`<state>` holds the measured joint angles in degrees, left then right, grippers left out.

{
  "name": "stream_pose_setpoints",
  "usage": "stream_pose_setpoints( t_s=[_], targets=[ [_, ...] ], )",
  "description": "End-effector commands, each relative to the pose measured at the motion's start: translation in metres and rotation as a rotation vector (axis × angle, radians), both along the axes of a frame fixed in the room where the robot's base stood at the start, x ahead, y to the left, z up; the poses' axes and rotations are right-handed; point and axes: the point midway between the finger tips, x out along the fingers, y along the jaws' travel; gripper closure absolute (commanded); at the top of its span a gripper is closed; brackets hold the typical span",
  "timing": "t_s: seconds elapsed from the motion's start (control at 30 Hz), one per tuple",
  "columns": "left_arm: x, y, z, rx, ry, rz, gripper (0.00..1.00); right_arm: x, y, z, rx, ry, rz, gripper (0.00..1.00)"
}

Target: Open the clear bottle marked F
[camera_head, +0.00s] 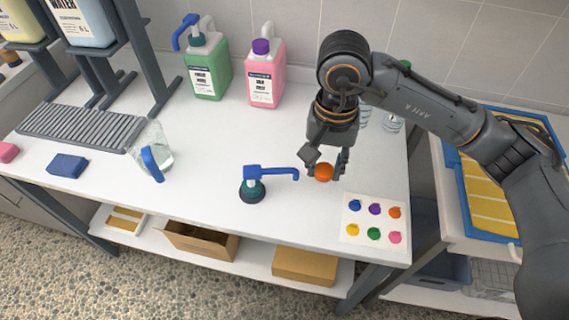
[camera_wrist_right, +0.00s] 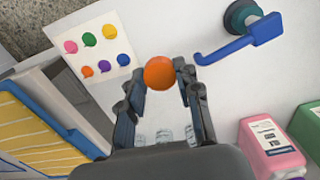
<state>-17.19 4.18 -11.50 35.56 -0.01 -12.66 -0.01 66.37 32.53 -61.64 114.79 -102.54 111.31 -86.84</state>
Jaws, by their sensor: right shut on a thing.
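My right gripper (camera_head: 325,168) is shut on a round orange thing (camera_head: 324,172), perhaps a cap, above the right part of the white table. In the right wrist view the same orange thing (camera_wrist_right: 159,73) sits between the fingertips of my right gripper (camera_wrist_right: 160,80). Clear bottles (camera_head: 393,122) stand behind the gripper, partly hidden by my arm. They also show small behind the fingers in the wrist view (camera_wrist_right: 163,136). No letter F can be read on them. My left gripper is out of view.
A white card with coloured spots (camera_head: 352,213) lies at the table's front right. A teal base with a blue handle (camera_head: 252,188) stands left of it. Green (camera_head: 206,75) and pink (camera_head: 265,85) jugs stand at the back. A clear jug (camera_head: 160,150) and blue sponge (camera_head: 67,165) are left.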

Motion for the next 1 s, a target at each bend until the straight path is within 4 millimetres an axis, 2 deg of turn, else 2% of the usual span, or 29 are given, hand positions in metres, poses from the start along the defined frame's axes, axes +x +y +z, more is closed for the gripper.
stream_pose_setpoints(
  t_s=[0.2, 0.4, 0.73, 0.9, 1.0],
  targets=[
    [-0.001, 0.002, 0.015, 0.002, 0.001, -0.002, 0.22, 0.050, 0.022, -0.021, 0.001, 0.005, 0.000, 1.00],
    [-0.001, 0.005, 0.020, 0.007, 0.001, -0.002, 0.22, 0.081, 0.035, -0.059, 0.000, 0.005, 0.002, 1.00],
    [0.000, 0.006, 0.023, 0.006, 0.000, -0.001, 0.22, 0.102, 0.044, -0.088, -0.001, 0.003, 0.003, 1.00],
    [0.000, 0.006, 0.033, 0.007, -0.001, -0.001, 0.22, 0.101, 0.043, -0.110, 0.000, 0.003, 0.003, 1.00],
    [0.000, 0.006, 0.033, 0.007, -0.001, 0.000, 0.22, 0.102, 0.043, -0.116, -0.001, 0.001, 0.005, 1.00]
  ],
)
